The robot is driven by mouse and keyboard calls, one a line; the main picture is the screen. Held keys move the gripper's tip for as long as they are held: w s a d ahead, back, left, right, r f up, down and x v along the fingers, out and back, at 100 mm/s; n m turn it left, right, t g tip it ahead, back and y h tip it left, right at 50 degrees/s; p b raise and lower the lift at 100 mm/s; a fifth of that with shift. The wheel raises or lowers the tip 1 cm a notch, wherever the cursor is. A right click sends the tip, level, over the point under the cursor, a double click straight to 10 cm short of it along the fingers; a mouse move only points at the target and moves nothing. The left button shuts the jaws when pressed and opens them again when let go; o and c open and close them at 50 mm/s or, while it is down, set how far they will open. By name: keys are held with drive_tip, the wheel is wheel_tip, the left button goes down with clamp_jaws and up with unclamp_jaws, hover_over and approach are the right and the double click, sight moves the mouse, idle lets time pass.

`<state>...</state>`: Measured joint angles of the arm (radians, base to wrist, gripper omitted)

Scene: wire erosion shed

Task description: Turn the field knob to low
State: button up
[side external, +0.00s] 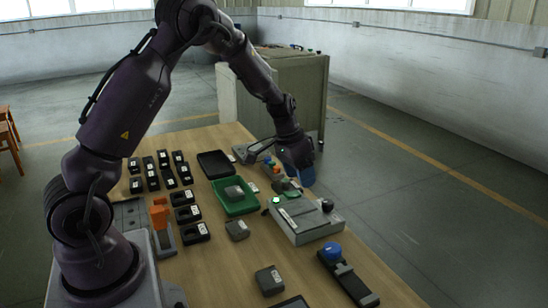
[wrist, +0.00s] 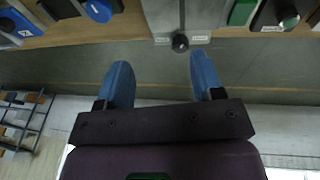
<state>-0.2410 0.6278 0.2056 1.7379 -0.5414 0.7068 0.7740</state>
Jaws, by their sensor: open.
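A grey box (side external: 305,222) sits near the table's right edge in the side external view, with a round black knob (side external: 327,205) at its far right side. In the wrist view the knob (wrist: 180,42) shows at the edge of the grey box (wrist: 163,16), between two small white labels too small to read. I take this for the field knob; its pointer cannot be made out. My gripper (side external: 298,158) is above the table, beyond the box. In the wrist view its blue fingers (wrist: 160,62) are apart and empty, with the knob ahead between their lines, not touching.
A blue round knob on a black base (side external: 347,278) stands nearer the camera. A green tray (side external: 240,208) holding a grey block, a black tray (side external: 215,163), an orange clamp-like piece (side external: 159,214) and several black blocks cover the table's left. The floor beyond the right edge is clear.

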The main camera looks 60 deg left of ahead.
drive_tip(key=s+d+r+n, duration=0.1)
drive_tip(key=s+d+r, duration=0.7)
drive_tip(key=s+r, duration=0.2)
drive_tip(key=shift+s+r+n+g, duration=0.15)
drive_tip(key=shift+s+n+g, duration=0.15)
drive_tip(key=shift+g, duration=0.1)
drive_tip(key=m+t, duration=0.3)
drive_tip(key=m, duration=0.1)
approach(327, 202)
drive_tip(key=shift+m+g+y, duration=0.3)
drive_tip(key=x, duration=0.9)
drive_tip(key=shift+w+d, duration=0.25)
